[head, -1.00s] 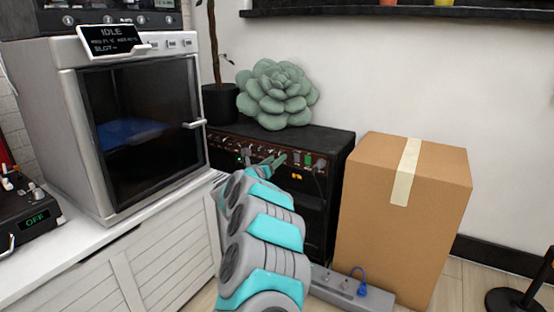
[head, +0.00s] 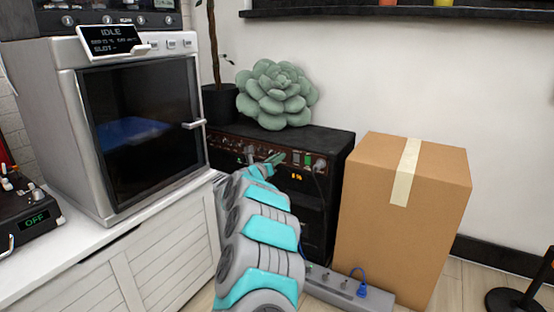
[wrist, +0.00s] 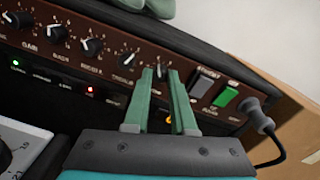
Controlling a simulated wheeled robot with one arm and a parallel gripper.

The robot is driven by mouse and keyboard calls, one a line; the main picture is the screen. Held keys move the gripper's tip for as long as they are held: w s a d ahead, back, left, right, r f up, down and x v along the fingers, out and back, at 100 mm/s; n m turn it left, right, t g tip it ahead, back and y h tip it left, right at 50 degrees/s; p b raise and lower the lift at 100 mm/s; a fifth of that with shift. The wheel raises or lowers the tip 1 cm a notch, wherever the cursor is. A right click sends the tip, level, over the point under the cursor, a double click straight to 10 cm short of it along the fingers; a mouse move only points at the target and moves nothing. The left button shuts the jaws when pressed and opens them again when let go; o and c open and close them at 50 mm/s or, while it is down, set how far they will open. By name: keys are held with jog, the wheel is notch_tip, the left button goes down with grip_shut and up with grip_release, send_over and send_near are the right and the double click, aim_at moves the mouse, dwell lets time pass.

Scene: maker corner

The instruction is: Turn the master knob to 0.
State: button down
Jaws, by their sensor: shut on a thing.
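The amplifier (head: 335,150) is a black cabinet with a brown control panel and a row of black knobs. In the wrist view my gripper (wrist: 161,74) is at the right end of that row, with its green fingers around the rightmost knob (wrist: 162,72). I take this for the master knob. The fingers hide most of it, so its label and pointer setting cannot be read. My gripper (head: 274,158) also reaches the panel in the head view, with its tips small there.
Right of the gripper are a grey switch (wrist: 202,84), a lit green switch (wrist: 226,98) and a plugged black cable (wrist: 263,122). Another knob (wrist: 128,57) sits close on the left. A cardboard box (head: 435,220) stands beside the amplifier; a printer (head: 140,130) is left.

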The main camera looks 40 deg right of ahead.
jog(key=shift+n, duration=0.4)
jog(key=shift+w+r+n+g+p, duration=0.1)
jog(key=shift+n+g+p, duration=0.3)
jog(key=shift+n+p, duration=9.35)
jog(key=n+b, duration=0.2)
jog(key=n, duration=0.1)
jog(key=shift+a+n+b, duration=0.1)
jog(key=shift+n+b, duration=0.15)
jog(key=shift+b, duration=0.15)
jog(key=c, duration=0.7)
grip_release()
jog(key=shift+c, duration=0.2)
